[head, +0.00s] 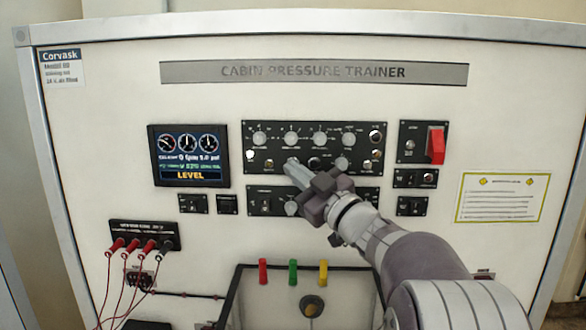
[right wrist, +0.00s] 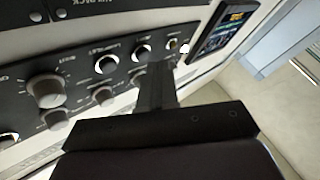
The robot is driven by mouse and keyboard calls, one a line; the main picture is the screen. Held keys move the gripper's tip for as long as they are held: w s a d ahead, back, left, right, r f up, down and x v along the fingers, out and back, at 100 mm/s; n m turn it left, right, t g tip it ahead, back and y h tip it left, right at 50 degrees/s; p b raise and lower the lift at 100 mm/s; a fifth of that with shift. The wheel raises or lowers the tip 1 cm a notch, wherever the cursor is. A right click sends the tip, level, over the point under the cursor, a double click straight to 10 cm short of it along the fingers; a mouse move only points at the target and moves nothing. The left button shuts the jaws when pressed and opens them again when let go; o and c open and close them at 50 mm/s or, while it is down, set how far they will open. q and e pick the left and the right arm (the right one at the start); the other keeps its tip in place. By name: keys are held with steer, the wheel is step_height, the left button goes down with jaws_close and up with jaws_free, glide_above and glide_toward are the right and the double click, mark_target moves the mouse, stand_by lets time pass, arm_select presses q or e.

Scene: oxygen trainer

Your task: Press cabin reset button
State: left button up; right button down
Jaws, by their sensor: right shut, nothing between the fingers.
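The dark control panel (head: 315,128) on the cabin pressure trainer carries rows of knobs and small buttons. A white-capped button (head: 250,155) and a brass-coloured button (head: 269,164) sit at its lower left. The labels are too small to tell which one is the cabin reset button. My right gripper (head: 291,165) is shut and empty, with its tips in front of the panel's lower row, right of these buttons. I cannot tell whether it touches the panel. In the right wrist view, the shut fingers (right wrist: 156,85) point at the knob rows and hide part of the lower row. My left gripper is out of view.
The display (head: 189,156) reading LEVEL is left of the panel; it also shows in the right wrist view (right wrist: 222,30). A red switch cover (head: 436,145) is at the right. Red cables (head: 125,270) hang at lower left. Coloured handles (head: 293,271) stand below.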

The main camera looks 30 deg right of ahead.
steer(key=shift+s, duration=0.1)
steer(key=s+a, duration=0.1)
steer(key=s+b, duration=0.1)
steer(key=s+a+b, duration=0.1)
steer(key=s, duration=0.1)
steer(key=shift+s+a, duration=0.1)
steer(key=shift+a, duration=0.25)
stand_by(0.8)
